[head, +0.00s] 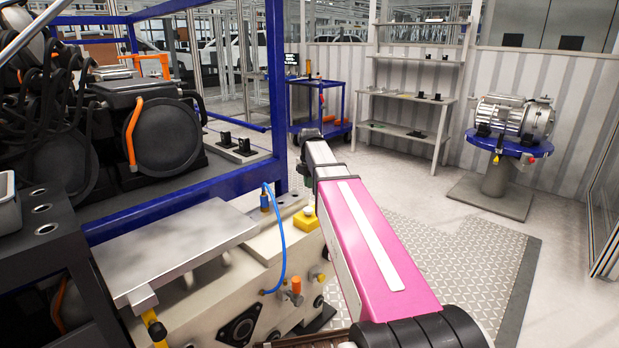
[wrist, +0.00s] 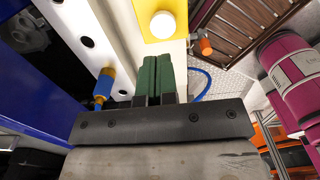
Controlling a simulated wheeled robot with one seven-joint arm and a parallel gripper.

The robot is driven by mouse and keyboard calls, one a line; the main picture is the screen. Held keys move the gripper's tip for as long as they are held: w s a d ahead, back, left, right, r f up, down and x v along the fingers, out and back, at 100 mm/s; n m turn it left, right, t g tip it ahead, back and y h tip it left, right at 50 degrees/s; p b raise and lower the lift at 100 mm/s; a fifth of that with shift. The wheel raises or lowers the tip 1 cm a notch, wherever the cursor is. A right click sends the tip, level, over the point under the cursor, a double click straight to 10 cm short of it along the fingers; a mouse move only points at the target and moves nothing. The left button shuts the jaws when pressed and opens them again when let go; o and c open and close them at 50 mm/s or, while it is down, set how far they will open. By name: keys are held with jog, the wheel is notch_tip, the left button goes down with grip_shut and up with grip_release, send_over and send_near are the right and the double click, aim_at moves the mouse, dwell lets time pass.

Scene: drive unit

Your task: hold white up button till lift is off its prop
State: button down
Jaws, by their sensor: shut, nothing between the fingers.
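The white button (head: 309,211) sits on a yellow box (head: 300,221) on top of the cream lift body (head: 262,243). In the wrist view the white button (wrist: 162,25) shows on the yellow box (wrist: 147,10), just beyond my fingertips. My gripper (wrist: 154,58) has its two green fingers shut together and empty, pointing towards the button. I cannot tell whether they touch it. In the head view my arm hides most of the gripper. The lift's silver plate (head: 185,240) lies left of the button. A yellow piece (head: 155,328) shows under its near corner; I cannot tell whether it is the prop.
A blue hose (head: 283,245) loops from a blue-and-brass fitting (head: 265,199) beside the button. A blue frame post (head: 277,90) stands behind the lift. An orange knob (head: 296,285) is on the lift's side. The tread-plate floor (head: 450,250) at right is clear.

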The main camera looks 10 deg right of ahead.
aim_at(310, 208)
notch_tip(310, 208, down, 9)
jog(key=shift+r, duration=0.1)
dwell(0.3)
